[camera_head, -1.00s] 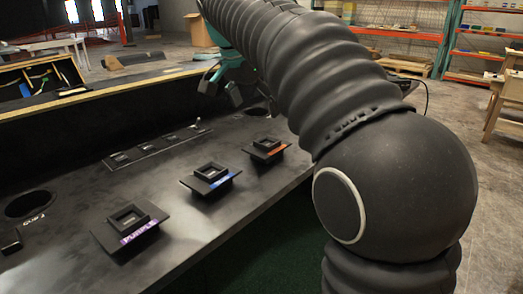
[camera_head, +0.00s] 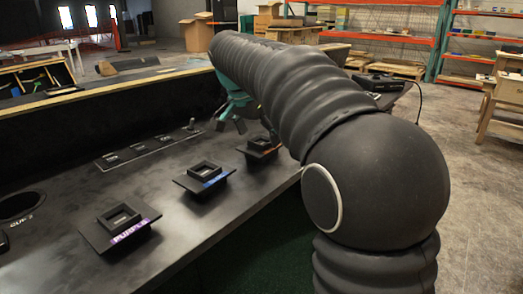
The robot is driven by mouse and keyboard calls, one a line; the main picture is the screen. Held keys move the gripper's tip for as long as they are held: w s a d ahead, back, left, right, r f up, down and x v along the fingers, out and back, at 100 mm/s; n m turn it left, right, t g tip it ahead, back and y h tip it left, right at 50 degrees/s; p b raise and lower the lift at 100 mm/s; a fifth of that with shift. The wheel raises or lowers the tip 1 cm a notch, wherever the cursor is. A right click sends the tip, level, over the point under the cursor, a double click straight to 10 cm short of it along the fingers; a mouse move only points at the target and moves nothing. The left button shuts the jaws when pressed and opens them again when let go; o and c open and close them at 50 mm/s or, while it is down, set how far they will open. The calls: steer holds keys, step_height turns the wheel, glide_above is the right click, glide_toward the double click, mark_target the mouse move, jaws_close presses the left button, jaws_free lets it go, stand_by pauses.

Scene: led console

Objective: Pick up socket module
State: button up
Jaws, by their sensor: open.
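Three black square socket modules sit in a row on the dark console top. The nearest has a purple label (camera_head: 119,222), the middle one a blue label (camera_head: 204,177), and the farthest an orange label (camera_head: 258,147). Each has a raised square frame with a recess. My gripper (camera_head: 236,126), teal with dark fingers, is open just above and behind the orange-labelled module. No module is seen between its fingers. My black arm hides part of the gripper and the area right of that module.
A flat strip with several small slots (camera_head: 140,151) lies behind the modules, with a small upright peg at its far end. A round cup hole (camera_head: 18,205) is at the left. A raised dark wall (camera_head: 80,130) runs along the console's back.

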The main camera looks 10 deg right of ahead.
steer(key=shift+x, duration=1.6)
steer(key=shift+w, duration=0.1)
steer(key=c, duration=1.1)
steer(key=shift+r, duration=0.2)
step_height(320, 180, up, 4)
steer(key=shift+r+p, duration=0.2)
steer(key=shift+p, duration=0.2)
steer(key=d+r, duration=0.2)
steer(key=d, duration=0.1)
steer(key=s+d+r, duration=0.1)
steer(key=d+r, duration=0.1)
steer(key=d, duration=0.2)
steer(key=s+d+r+p, duration=0.1)
steer(key=d+r, duration=0.1)
steer(key=d, duration=0.2)
steer(key=shift+d+r, duration=0.2)
steer(key=shift+d, duration=0.05)
